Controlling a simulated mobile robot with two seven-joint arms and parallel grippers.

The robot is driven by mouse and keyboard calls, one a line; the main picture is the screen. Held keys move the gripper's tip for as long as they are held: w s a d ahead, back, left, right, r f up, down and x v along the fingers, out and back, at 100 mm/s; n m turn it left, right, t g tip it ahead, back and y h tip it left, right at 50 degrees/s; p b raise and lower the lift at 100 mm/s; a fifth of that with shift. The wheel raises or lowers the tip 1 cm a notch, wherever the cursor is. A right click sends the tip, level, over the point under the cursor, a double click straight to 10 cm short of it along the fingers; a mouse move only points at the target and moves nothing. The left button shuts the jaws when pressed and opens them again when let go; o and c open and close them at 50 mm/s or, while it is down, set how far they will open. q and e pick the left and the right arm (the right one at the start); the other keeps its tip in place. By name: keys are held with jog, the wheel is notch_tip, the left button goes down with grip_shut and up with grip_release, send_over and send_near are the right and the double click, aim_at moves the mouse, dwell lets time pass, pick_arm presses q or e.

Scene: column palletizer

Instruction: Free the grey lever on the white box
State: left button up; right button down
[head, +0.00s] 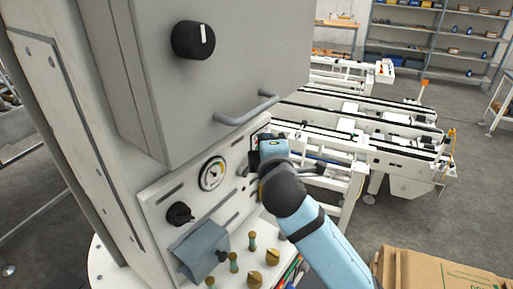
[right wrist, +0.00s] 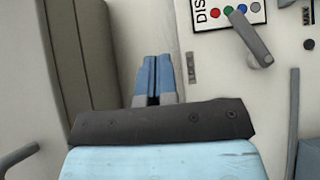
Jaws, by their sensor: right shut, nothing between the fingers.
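The grey lever (right wrist: 249,38) is in the right wrist view at the upper right, set slanting across a plate with coloured dots on the white box (right wrist: 215,70). The box's white front panel also shows in the head view (head: 160,200). My right gripper (right wrist: 153,78) is shut and empty, its blue-grey fingers together to the left of the lever and apart from it in the picture. In the head view my right gripper (head: 272,148) is at the panel's right edge; its fingertips cannot be made out and the lever is hidden. My left gripper is out of view.
A grey cabinet with a bar handle (head: 247,110) and a black knob (head: 193,40) overhangs the panel. A gauge (head: 212,173), another black knob (head: 180,213) and a grey-blue cover (head: 200,249) sit nearby. Conveyors (head: 345,125) and a cardboard box (head: 440,272) are at right.

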jog(key=s+d+f+m+g, duration=0.1)
jog(key=s+d+f+m, duration=0.25)
jog(key=f, duration=0.45)
jog(key=s+d+f+m+g, duration=0.2)
jog(key=s+f, duration=0.2)
jog(key=f, duration=0.5)
jog(key=s+d+f+m+g, duration=0.1)
jog(key=s+d+f+m, duration=0.25)
jog(key=f, duration=0.45)
jog(key=s+d+f+m+g, duration=0.1)
jog(key=s+d+f+m, duration=0.3)
jog(key=s+f, duration=0.3)
jog(key=s+d+f+m+g, duration=0.1)
jog(key=s+d+f+m, duration=0.3)
jog(key=s+f, duration=0.4)
jog(key=s+d, duration=0.1)
jog(key=s, duration=0.2)
jog(key=shift+s+d+f+g, duration=0.15)
jog(key=shift+s+f+g, duration=0.15)
jog(key=shift+s+g, duration=0.1)
